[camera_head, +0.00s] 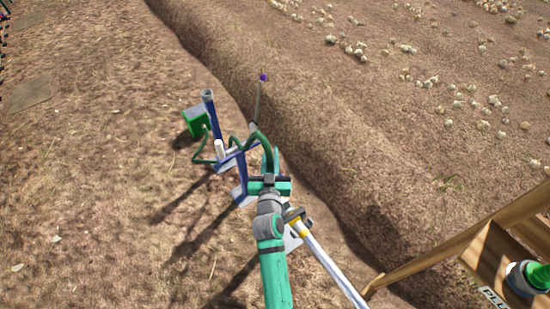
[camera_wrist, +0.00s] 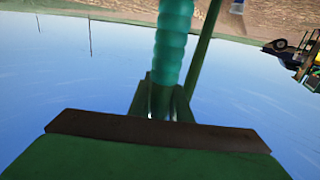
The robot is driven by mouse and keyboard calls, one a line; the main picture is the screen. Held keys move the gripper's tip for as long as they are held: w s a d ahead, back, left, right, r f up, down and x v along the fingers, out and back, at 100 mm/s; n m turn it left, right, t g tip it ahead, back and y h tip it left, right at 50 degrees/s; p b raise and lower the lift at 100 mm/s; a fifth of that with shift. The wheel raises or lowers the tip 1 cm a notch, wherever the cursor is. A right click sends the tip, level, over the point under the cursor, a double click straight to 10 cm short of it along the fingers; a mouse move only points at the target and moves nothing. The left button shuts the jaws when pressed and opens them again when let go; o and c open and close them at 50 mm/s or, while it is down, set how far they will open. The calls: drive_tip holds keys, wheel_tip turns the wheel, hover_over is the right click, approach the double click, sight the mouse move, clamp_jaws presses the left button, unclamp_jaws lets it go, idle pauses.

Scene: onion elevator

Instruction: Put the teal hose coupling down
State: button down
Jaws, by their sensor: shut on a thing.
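The teal hose coupling (camera_wrist: 173,45) is a ribbed teal cylinder in the wrist view. It stands out from between the fingers of my gripper (camera_wrist: 160,108), which is shut on it. In the head view my gripper (camera_head: 269,172) is near the middle of the picture, beside a blue stand (camera_head: 240,180). The coupling is mostly hidden or too small to make out there. A dark green hose (camera_head: 238,142) loops from the stand toward my gripper. A green line (camera_wrist: 205,50) also runs beside the coupling in the wrist view.
A green box (camera_head: 196,122) and a blue post (camera_head: 211,112) stand left of my gripper. A thin rod with a purple tip (camera_head: 262,78) rises behind. A wooden frame with a sloped board (camera_head: 492,262) is at lower right. Bare soil (camera_head: 90,150) lies open at left.

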drive_tip(key=w+d+f, duration=0.1)
drive_tip(key=w+f, duration=0.6)
drive_tip(key=f, duration=0.3)
drive_tip(key=shift+d, duration=0.5)
drive_tip(key=c, duration=1.6)
unclamp_jaws()
drive_tip(key=shift+s, duration=0.1)
drive_tip(key=shift+c, duration=0.2)
drive_tip(key=shift+r, duration=0.1)
